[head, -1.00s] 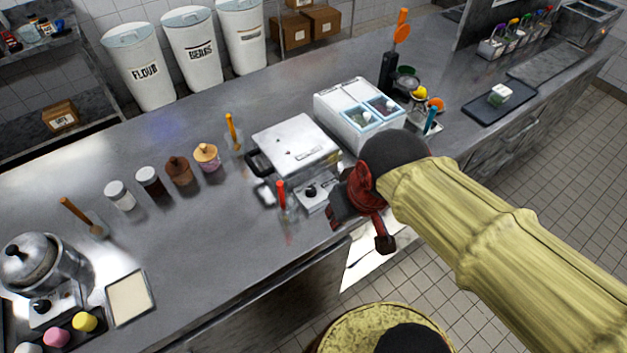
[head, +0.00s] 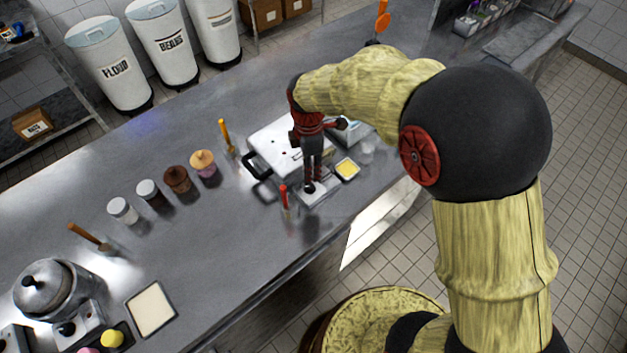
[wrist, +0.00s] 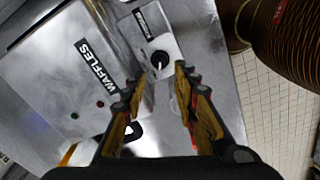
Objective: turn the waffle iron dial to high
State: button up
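The waffle iron (head: 268,138) is a silver box with a flat lid on the counter; its "WAFFLES" label shows in the wrist view (wrist: 97,66). Its dial (wrist: 160,61) is a black knob on a pale square plate, on a small panel in front of the lid. A small light mark shows on the knob, but I cannot read the setting. My gripper (head: 311,184) points down over the dial panel. In the wrist view my gripper (wrist: 158,78) has its fingers apart, one on each side of the dial's line, with nothing between them. I cannot tell any contact.
A red-handled tool (head: 284,196) stands close left of the dial panel, and a tub with yellow contents (head: 347,169) sits close right. An orange-handled tool (head: 225,133) and several jars stand further left. The counter's front edge is near.

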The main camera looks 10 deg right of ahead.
aim_at(310, 186)
jog(key=shift+f+b, duration=0.6)
jog(key=shift+f, duration=3.3)
jog(key=shift+c, duration=1.3)
jog(key=c, duration=0.4)
grip_shut()
